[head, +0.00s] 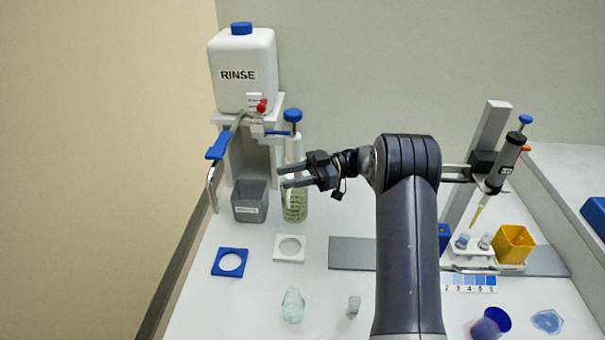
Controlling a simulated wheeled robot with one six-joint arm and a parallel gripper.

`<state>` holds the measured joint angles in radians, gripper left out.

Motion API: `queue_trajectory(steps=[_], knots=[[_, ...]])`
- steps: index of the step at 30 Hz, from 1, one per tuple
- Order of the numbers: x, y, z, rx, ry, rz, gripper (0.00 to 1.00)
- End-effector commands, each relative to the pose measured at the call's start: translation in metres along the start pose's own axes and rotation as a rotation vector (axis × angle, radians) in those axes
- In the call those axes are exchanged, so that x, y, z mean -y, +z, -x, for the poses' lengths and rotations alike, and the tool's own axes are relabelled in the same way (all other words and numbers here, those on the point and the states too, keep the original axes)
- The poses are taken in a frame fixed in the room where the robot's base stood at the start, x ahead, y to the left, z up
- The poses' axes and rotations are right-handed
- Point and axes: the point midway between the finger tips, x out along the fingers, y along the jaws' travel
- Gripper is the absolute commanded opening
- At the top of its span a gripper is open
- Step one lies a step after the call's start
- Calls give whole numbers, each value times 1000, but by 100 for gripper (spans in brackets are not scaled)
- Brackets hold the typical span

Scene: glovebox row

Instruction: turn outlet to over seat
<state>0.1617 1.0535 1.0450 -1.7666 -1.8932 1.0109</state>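The outlet (212,184) is a bent metal tube from the RINSE tank, with a blue grip (218,146) on its arm. It points out to the left front, and its tip hangs left of and behind the blue square seat (217,269), not over it. A white square seat (279,255) with a round recess lies to its right. Which seat is meant cannot be told. My gripper (281,177) is open, its two fingers pointing left with a gap between them. It is right of the outlet and apart from it, in front of the dispenser bottle.
The white RINSE tank (241,65) stands on a shelf with a red tap (262,105). A grey bin (249,207) and a dispenser bottle (295,207) with a blue knob stand below. Small glassware (292,306) is at the front. A pipette stand (478,165) is on the right.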

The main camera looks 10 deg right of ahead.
Motion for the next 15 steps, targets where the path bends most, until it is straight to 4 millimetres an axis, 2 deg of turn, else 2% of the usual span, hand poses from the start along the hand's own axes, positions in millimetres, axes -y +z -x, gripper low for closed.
queue_trajectory(steps=[5,8,9,12,15], knots=[[0,3,29,0,5,1,39],[0,3,53,1,5,2,39],[0,-3,61,0,4,-2,39],[0,-5,80,0,4,-2,39],[-1,-6,81,-1,1,-3,39]])
